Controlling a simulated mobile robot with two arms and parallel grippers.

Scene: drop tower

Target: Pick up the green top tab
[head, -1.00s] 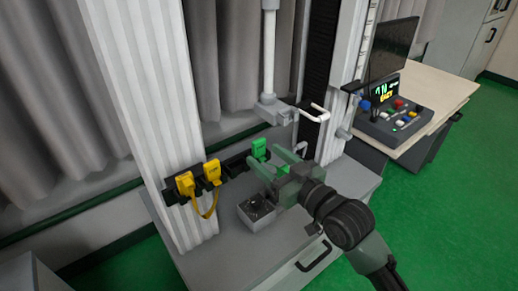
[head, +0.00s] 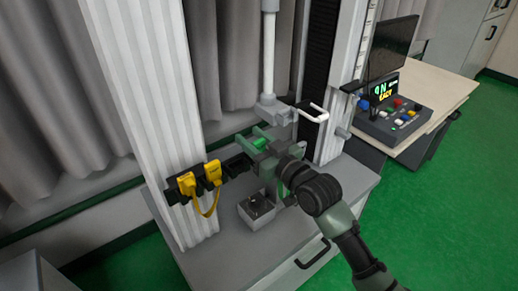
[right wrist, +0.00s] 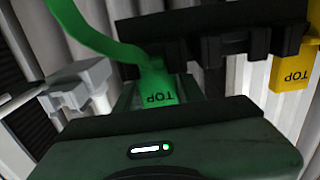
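The green top tab (head: 261,144) sits at the right end of the black holder rail on the tower. In the right wrist view the tab (right wrist: 158,92) shows the word TOP, with a green strap curving up to the left. My right gripper (head: 256,140) is at the tab, its fingers on either side of it. The fingers look open; contact with the tab cannot be made out. The gripper's body hides part of the tab in the head view. My left gripper is not in view.
A small grey box (head: 257,211) stands on the base below. A white hook-shaped handle (head: 313,112) is close above right. A control box (head: 396,118) stands on the desk.

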